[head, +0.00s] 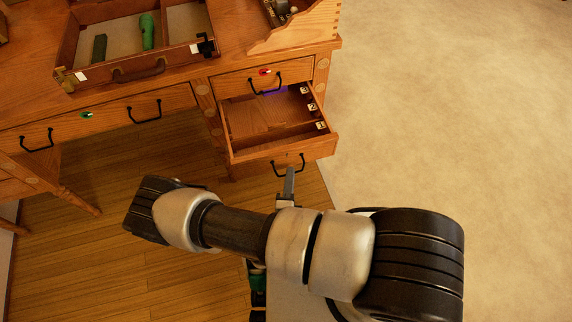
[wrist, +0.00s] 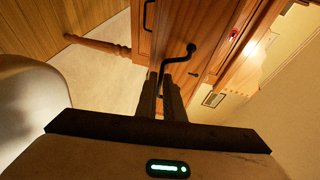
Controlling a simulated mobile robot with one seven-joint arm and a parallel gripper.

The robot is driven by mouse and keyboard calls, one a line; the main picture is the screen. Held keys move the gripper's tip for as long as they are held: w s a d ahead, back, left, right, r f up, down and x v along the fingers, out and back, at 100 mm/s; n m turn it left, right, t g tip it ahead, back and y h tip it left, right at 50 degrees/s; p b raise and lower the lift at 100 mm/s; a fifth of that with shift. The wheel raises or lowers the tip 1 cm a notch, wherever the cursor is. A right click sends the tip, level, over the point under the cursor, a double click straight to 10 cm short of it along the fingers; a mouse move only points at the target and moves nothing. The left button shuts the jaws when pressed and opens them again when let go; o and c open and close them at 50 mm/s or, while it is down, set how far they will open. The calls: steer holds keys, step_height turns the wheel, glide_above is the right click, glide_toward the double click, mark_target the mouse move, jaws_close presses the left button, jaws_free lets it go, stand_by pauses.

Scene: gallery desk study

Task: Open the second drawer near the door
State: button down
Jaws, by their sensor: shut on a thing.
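The second drawer (head: 292,148) of the desk's right pedestal is pulled out, below the upper drawer with the red lock. Its inside is visible from above, with a divider and small white labels along its right side. The black drawer handle (head: 302,160) is on its front, partly hidden by my gripper (head: 289,172). In the wrist view, the black handle (wrist: 178,60) runs down between the fingers of my gripper (wrist: 167,85), which is shut on it.
The upper drawer (head: 234,84) with a red lock (head: 265,72) is closed. A wide drawer (head: 100,118) with a green lock is closed at left. A tray (head: 122,76) with a green object (head: 147,32) sits on the desktop. Pale floor (head: 450,110) at right is clear.

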steer(key=shift+s+d, duration=0.2)
steer(key=shift+s, duration=0.45)
steer(key=shift+s+d, duration=0.15)
steer(key=shift+s, duration=0.45)
steer(key=c, duration=1.9)
jaws_free()
steer(key=p+v, duration=0.2)
steer(key=v, duration=1.5)
steer(key=shift+s, duration=0.2)
